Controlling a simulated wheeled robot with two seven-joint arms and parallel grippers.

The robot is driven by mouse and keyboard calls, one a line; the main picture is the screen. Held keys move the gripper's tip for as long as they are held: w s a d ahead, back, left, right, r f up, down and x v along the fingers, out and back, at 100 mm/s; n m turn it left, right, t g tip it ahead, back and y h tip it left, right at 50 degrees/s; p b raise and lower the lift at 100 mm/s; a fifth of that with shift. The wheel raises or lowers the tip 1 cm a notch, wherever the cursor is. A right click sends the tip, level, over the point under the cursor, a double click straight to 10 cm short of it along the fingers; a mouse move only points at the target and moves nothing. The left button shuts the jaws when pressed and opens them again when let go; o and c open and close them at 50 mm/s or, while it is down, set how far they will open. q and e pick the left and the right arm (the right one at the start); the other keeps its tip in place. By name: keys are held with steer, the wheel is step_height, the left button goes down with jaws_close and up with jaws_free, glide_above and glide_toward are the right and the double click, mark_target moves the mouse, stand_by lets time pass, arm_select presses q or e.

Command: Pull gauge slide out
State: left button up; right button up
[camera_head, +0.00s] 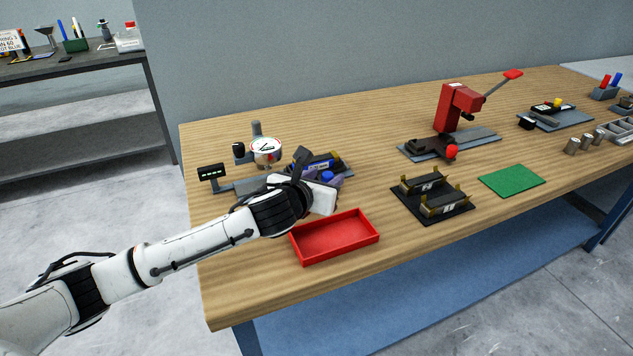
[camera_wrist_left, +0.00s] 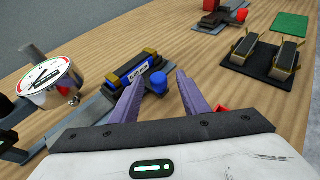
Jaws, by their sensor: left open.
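The gauge stands at the left of the wooden bench, with a round white dial (camera_head: 267,149) that also shows in the wrist view (camera_wrist_left: 46,82). Beside it, a dark slide block (camera_wrist_left: 132,70) with yellow ends and a blue labelled piece (camera_head: 318,165) sits on a grey base. A blue knob (camera_wrist_left: 158,82) sticks out at its near side. My left gripper (camera_head: 325,176) is open at the knob. In the wrist view, its purple fingers (camera_wrist_left: 160,77) lie on either side of the knob, with visible gaps; whether they touch it elsewhere is unclear. My right gripper is not in view.
A red tray (camera_head: 337,248) lies just below my left gripper. A small display (camera_head: 211,172) stands left of the gauge. A black double holder (camera_head: 434,208), green mat (camera_head: 511,180) and red lever press (camera_head: 457,108) are farther right. The bench's front left is bare.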

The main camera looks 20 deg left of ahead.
arm_select(q)
steer(key=v, duration=0.6)
steer(key=shift+s+r, duration=0.15)
steer(key=shift+s, duration=0.05)
